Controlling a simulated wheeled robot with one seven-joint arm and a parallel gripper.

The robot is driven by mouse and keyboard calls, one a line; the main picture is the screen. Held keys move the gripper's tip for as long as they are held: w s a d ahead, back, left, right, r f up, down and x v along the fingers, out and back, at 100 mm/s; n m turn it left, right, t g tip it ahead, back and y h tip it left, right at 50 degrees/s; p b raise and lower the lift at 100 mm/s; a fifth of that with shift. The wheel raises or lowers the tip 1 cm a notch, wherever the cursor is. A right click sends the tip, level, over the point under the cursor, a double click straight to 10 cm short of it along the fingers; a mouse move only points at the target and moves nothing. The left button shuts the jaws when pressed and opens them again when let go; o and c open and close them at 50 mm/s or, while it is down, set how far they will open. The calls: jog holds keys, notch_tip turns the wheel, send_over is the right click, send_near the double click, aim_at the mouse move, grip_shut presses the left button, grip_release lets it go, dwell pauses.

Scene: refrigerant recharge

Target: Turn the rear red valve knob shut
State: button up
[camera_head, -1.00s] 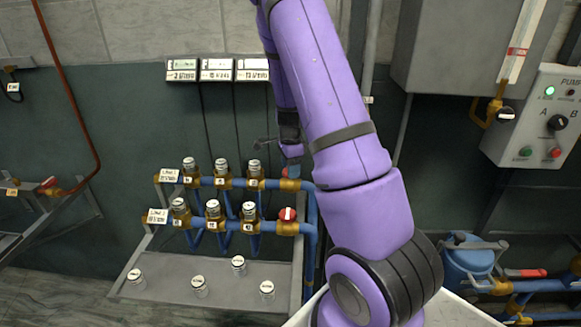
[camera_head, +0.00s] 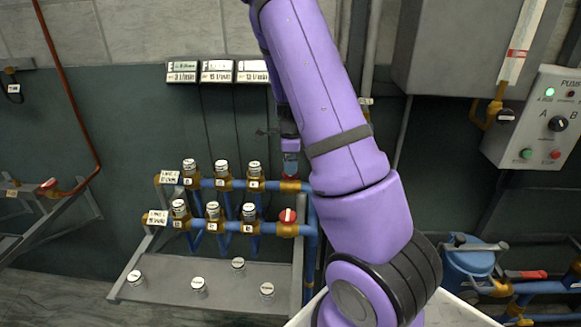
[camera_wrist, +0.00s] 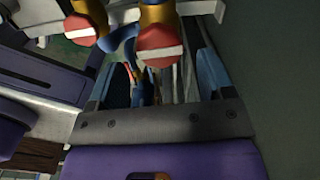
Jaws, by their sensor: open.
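The rear red valve knob (camera_wrist: 160,42) has a white bar across its face and sits on the rear pipe's brass valve. In the wrist view it lies between the ends of my open fingers, with gaps at both sides. In the head view it is mostly hidden behind my gripper (camera_head: 290,165), which points down over the rear valve. My gripper (camera_wrist: 157,62) looks empty in the wrist view; I cannot tell whether it touches the knob. The front red knob (camera_head: 288,216) is nearer to me, and also shows left of the rear one in the wrist view (camera_wrist: 80,28).
Two blue pipes (camera_head: 270,227) carry several white-capped brass fittings left of the knobs. A vertical blue pipe (camera_head: 311,235) stands close on the right. Three flow displays (camera_head: 217,71) hang on the wall. A grey shelf (camera_head: 220,278) lies below, with several white caps.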

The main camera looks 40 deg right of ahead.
jog(key=shift+r, duration=2.3)
jog(key=shift+a+r, duration=0.2)
jog(key=s+a+r+n+t+y, duration=0.1)
jog(key=s+a+r+n, duration=0.3)
jog(key=a+r+n, duration=0.35)
jog(key=s+a+r+n+t+y, duration=0.1)
jog(key=s+a+r+n+t, duration=0.15)
jog(key=a+r+n, duration=0.5)
jog(key=s+a+r+n+t+h, duration=0.1)
jog(key=s+a+r+n, duration=0.3)
jog(key=s, duration=0.4)
jog(key=s+a+r+n+h, duration=0.1)
jog(key=s+a+r+n, duration=0.3)
jog(key=s, duration=0.5)
jog(key=a+n, duration=0.2)
jog(key=n, duration=0.1)
jog(key=shift+s+r+n+t, duration=0.15)
jog(key=shift+r+n+t, duration=0.15)
jog(key=shift+n+t, duration=0.1)
